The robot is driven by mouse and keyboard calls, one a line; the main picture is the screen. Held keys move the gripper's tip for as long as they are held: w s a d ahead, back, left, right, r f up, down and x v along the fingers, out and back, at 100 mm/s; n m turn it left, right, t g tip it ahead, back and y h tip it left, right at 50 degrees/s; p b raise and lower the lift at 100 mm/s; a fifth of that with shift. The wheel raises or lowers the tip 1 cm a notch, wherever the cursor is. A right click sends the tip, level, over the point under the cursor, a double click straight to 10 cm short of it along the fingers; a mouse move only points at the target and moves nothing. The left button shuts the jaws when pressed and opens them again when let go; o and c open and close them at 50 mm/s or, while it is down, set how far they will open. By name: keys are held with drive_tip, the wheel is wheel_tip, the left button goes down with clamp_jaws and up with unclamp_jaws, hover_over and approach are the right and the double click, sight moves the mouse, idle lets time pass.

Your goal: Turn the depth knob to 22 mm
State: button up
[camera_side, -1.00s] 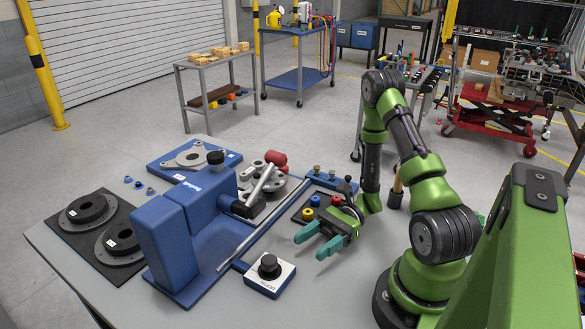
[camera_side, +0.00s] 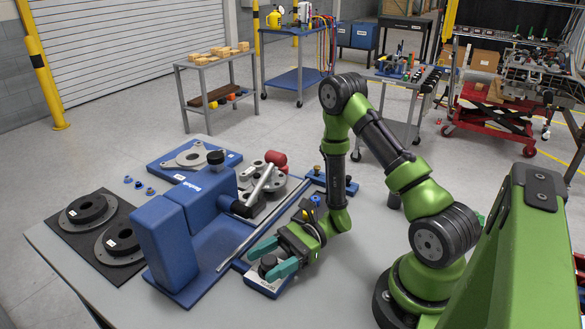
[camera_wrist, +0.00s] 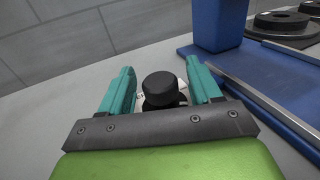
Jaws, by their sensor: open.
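The black depth knob (camera_side: 268,262) stands upright on a small base with a white label plate (camera_side: 262,286) at the table's front. My gripper (camera_side: 269,259) is open, with teal fingers on either side of the knob in the side view. In the wrist view the knob (camera_wrist: 160,88) shows between the two spread fingers of my gripper (camera_wrist: 160,86), with gaps on both sides. The knob's scale and pointer are hidden or too small to read.
Black rings (camera_side: 88,209) lie on a dark mat at the left. Bare grey table (camera_side: 340,275) lies to the right.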

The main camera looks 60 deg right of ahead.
drive_tip(key=c, duration=1)
drive_tip(key=shift+o, duration=0.2)
drive_tip(key=shift+n+g+y, duration=0.6)
drive_tip(key=shift+n+g, duration=0.9)
drive_tip(key=shift+g, duration=0.9)
drive_tip(key=o, duration=1)
drive_tip(key=shift+c, duration=0.2)
drive_tip(key=d, duration=0.4)
drive_tip(key=shift+s+d, duration=0.15)
drive_tip(key=shift+d, duration=0.05)
wheel_tip(320, 180, up, 7)
drive_tip(key=shift+d, duration=0.25)
drive_tip(key=shift+s, duration=0.1)
